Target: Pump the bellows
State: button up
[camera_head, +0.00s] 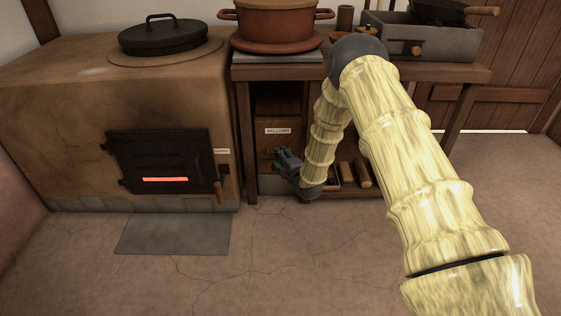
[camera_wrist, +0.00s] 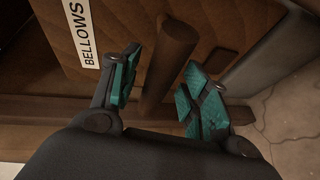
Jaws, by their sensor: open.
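The bellows (camera_head: 278,106) is a brown wooden box-like form under the table, with a white label reading BELLOWS. It also shows in the wrist view (camera_wrist: 125,22), with its label at the upper left. A round wooden handle (camera_wrist: 172,55) stands out beside its panel. My gripper (camera_wrist: 163,90) is open, with one teal-padded finger on each side of the handle.
A clay stove (camera_head: 70,115) with a glowing firebox door (camera_head: 162,162) stands to the left. A table (camera_head: 440,73) above the bellows bears a pot (camera_head: 275,20) and a grey box (camera_head: 425,40). Wooden pieces (camera_head: 360,173) lie on its lower shelf.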

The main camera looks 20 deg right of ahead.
jog(key=shift+w, duration=0.4)
grip_shut()
jog(key=shift+a, duration=0.1)
